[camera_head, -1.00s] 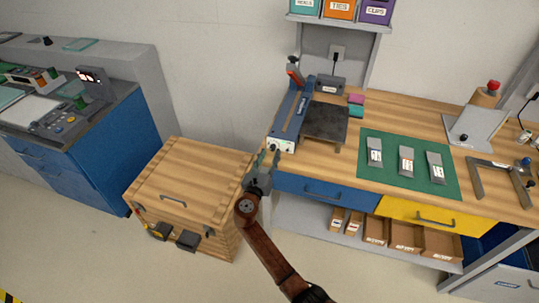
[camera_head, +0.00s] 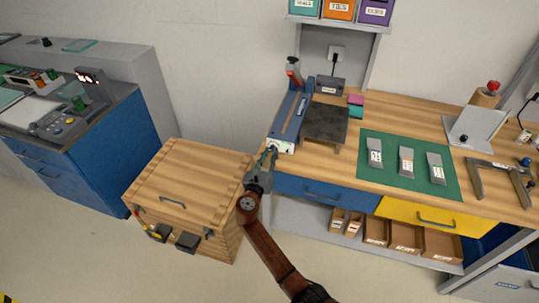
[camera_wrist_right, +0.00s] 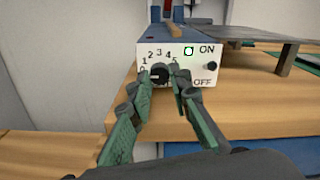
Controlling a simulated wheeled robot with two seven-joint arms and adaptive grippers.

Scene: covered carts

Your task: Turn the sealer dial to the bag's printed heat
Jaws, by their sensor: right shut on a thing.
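The blue heat sealer (camera_head: 291,112) stands at the left end of the wooden bench, its white front panel (camera_wrist_right: 195,55) facing me. In the right wrist view the black dial (camera_wrist_right: 159,73) has numbers from 0 up to 5 around it; its pale mark seems to point left, near the low end. My right gripper (camera_head: 268,153) is at the panel, shut on the dial with one green-padded finger on each side. Three grey bags with printed labels (camera_head: 406,161) lie on the green mat (camera_head: 370,178); the print is too small to read. My left gripper is out of view.
An ON/OFF switch (camera_wrist_right: 212,67) and a green lamp sit right of the dial. A dark plate stand (camera_head: 325,121) is beside the sealer. A wooden crate (camera_head: 185,185) stands left of the bench. A grey bracket (camera_head: 500,182) lies at the right.

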